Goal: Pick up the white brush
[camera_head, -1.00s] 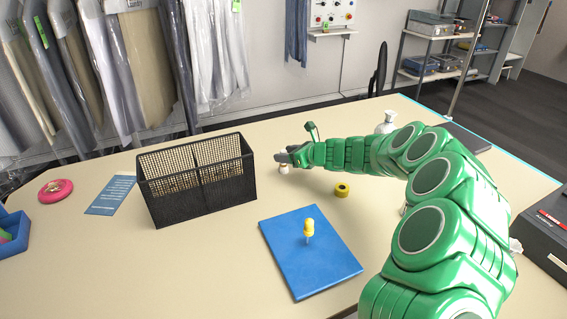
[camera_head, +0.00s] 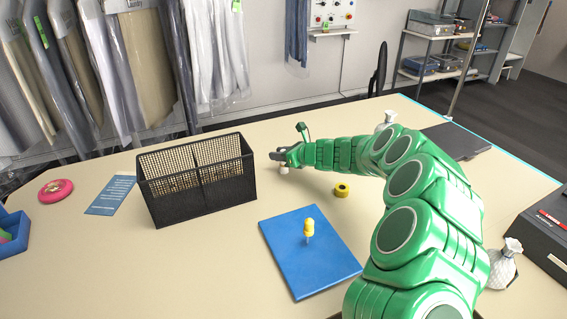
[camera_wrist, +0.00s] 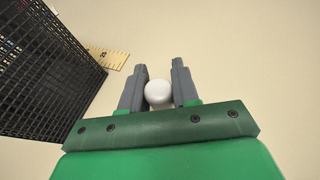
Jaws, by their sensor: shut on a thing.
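The white brush shows as a round white end (camera_wrist: 158,94) between the two grey fingers in the wrist view. My gripper (camera_wrist: 159,88) is shut on it, with one finger on each side. In the head view my gripper (camera_head: 279,155) is beyond the right end of the black mesh basket. A small white part of the brush (camera_head: 284,169) shows just below the fingers there. The rest of the brush is hidden, and I cannot tell whether it touches the table.
The black mesh basket (camera_head: 198,185) stands close left of my gripper. A yellow tape roll (camera_head: 342,190) lies right of it. A yellow ruler (camera_wrist: 110,58) is near the basket.

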